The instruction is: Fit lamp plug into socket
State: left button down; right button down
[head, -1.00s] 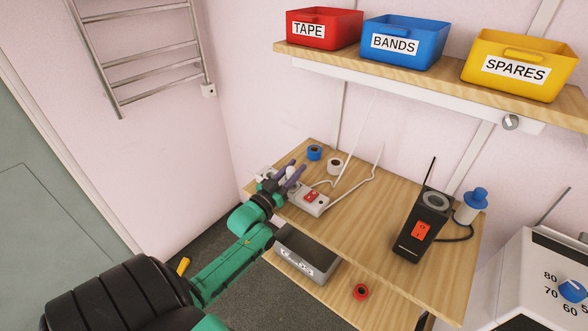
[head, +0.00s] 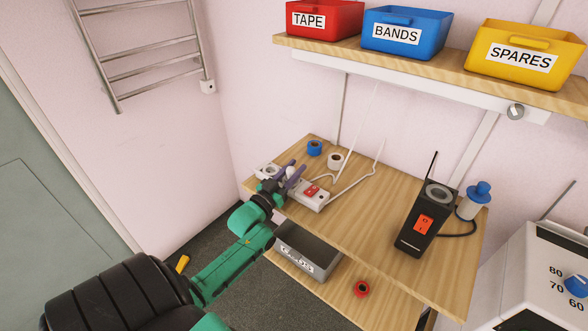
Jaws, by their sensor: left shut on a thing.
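A white socket strip (head: 314,200) with a red switch lies along the left part of the wooden bench. Its left end, with a round outlet (head: 268,171), shows beyond my gripper. My left gripper (head: 290,173) is over the strip, its purple fingers shut on a small white piece (head: 290,172), which looks like the plug. Fingers and wrist hide part of the strip, and I cannot tell whether the plug touches an outlet. White cords run from near the strip toward the wall. I cannot make out which is the lamp. My right gripper is not in view.
Blue (head: 314,148) and white (head: 335,161) tape rolls stand behind the strip. A black device (head: 424,222) with an orange switch and a blue-topped white bottle-like thing (head: 475,202) stand at right. The bench middle is clear. A grey bin (head: 308,262) sits below.

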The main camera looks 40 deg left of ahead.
pick_arm(q)
jog(key=shift+f, duration=0.3)
jog(key=c, duration=0.5)
grip_release()
jog(key=shift+s, duration=0.1)
jog(key=s+f+b, duration=0.1)
jog(key=s+f, duration=0.1)
jog(key=s, duration=1.2)
jog(key=shift+d+f, duration=0.15)
jog(key=shift+f, duration=0.15)
jog(key=shift+f, duration=0.15)
